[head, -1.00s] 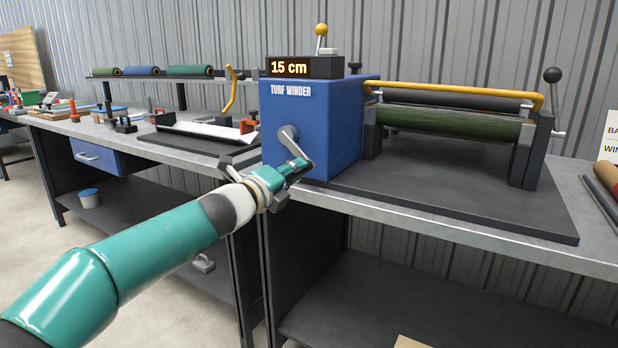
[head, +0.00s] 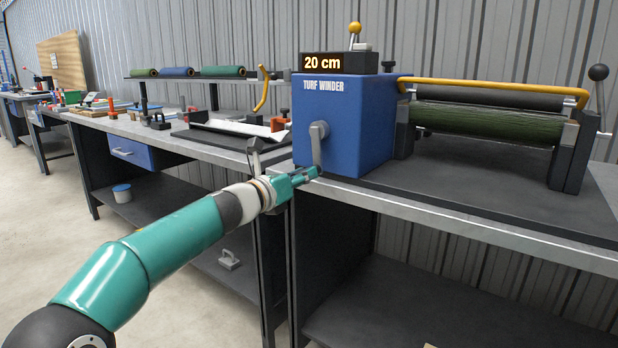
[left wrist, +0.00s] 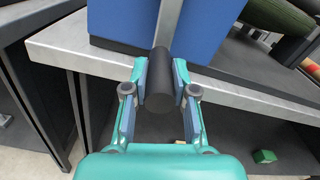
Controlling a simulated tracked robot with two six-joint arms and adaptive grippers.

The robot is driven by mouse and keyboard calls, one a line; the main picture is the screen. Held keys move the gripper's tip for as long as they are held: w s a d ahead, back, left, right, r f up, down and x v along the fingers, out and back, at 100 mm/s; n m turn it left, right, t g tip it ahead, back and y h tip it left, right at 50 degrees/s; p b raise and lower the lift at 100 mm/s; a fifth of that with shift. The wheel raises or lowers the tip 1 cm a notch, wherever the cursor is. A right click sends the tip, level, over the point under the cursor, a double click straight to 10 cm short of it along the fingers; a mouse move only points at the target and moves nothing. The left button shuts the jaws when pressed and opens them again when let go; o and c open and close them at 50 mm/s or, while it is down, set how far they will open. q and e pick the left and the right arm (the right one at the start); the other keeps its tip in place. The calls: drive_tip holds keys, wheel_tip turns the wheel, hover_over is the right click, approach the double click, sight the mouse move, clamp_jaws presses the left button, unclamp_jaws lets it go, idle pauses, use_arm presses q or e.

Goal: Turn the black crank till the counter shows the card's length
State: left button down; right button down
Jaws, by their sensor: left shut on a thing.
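The blue turf winder (head: 345,115) stands on the bench, and its counter (head: 338,62) reads 20 cm. The crank arm (head: 318,145) sits on the winder's near face and points down. My left gripper (head: 310,172) is at the crank's lower end. In the left wrist view the gripper (left wrist: 160,85) is shut on the black crank handle (left wrist: 160,90), with a finger on each side of it. A green turf roll (head: 490,122) lies in the winder's rollers. No length card can be made out. My right gripper is not in view.
A yellow bar (head: 480,85) runs over the rollers, with a black-knobbed lever (head: 598,73) at the right. A yellow-knobbed lever (head: 355,29) rises behind the counter. Rolled turf lies on a rack (head: 190,77) at the back left. The bench edge (head: 440,216) is just right of the gripper.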

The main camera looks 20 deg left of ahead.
use_arm(q)
drive_tip(key=shift+w+a+f+m, duration=0.2)
drive_tip(key=shift+a+f+m, duration=0.1)
drive_tip(key=shift+a+f, duration=0.1)
drive_tip(key=c, duration=0.9)
unclamp_jaws()
drive_tip(key=shift+w, duration=0.1)
drive_tip(key=shift+r, duration=0.2)
drive_tip(key=shift+s+a+r, duration=0.1)
drive_tip(key=shift+s, duration=0.2)
drive_tip(key=v, duration=1.1)
drive_tip(key=shift+s+a, duration=0.1)
drive_tip(key=shift+s, duration=0.2)
